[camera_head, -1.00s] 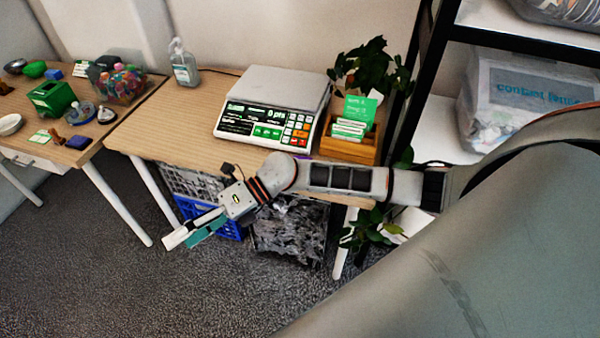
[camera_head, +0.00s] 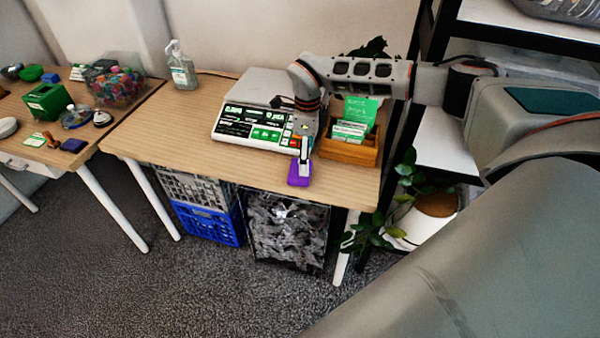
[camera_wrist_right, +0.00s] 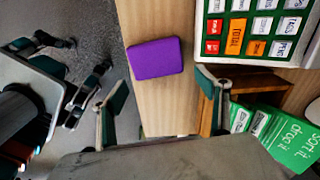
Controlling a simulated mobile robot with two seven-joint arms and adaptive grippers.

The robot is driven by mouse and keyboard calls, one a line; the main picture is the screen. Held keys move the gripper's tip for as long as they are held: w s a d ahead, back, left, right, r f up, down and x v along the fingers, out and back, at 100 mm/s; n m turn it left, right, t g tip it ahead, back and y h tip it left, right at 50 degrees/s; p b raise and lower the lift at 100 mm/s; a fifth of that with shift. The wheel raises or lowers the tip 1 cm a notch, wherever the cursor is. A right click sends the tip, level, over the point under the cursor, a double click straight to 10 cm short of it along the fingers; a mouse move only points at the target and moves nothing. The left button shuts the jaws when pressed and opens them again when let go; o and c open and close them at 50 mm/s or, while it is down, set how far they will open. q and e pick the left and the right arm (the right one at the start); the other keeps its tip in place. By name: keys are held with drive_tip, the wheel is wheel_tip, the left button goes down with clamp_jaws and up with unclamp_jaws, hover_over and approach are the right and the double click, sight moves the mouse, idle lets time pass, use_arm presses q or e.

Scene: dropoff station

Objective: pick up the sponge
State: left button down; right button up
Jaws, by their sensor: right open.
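The sponge is a flat purple block (camera_head: 299,176) lying near the front edge of the wooden table (camera_head: 230,174), in front of the scale. In the right wrist view the sponge (camera_wrist_right: 155,59) lies flat on the table, beyond and between the fingertips. My right gripper (camera_head: 304,160) points down over the sponge in the head view and partly covers it. In the right wrist view my right gripper (camera_wrist_right: 160,92) is open, with one finger on each side and nothing between them.
A scale with a keypad (camera_head: 250,124) stands just behind the sponge. A wooden card box (camera_head: 352,152) with green cards is close on the right. A soap bottle (camera_head: 182,66) stands at the back left. The table's left front is clear. Crates (camera_head: 207,224) stand below.

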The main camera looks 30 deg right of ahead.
drive_tip(key=f, duration=0.5)
drive_tip(key=shift+w+a+f, duration=0.1)
drive_tip(key=shift+a+f, duration=0.1)
drive_tip(key=shift+a, duration=0.2)
drive_tip(key=c, duration=0.6)
drive_tip(key=shift+r, duration=0.1)
drive_tip(key=shift+r, duration=0.55)
wheel_tip(320, 180, up, 19)
drive_tip(key=shift+f+p, duration=0.1)
drive_tip(key=shift+p, duration=0.45)
drive_tip(key=shift+o, duration=0.5)
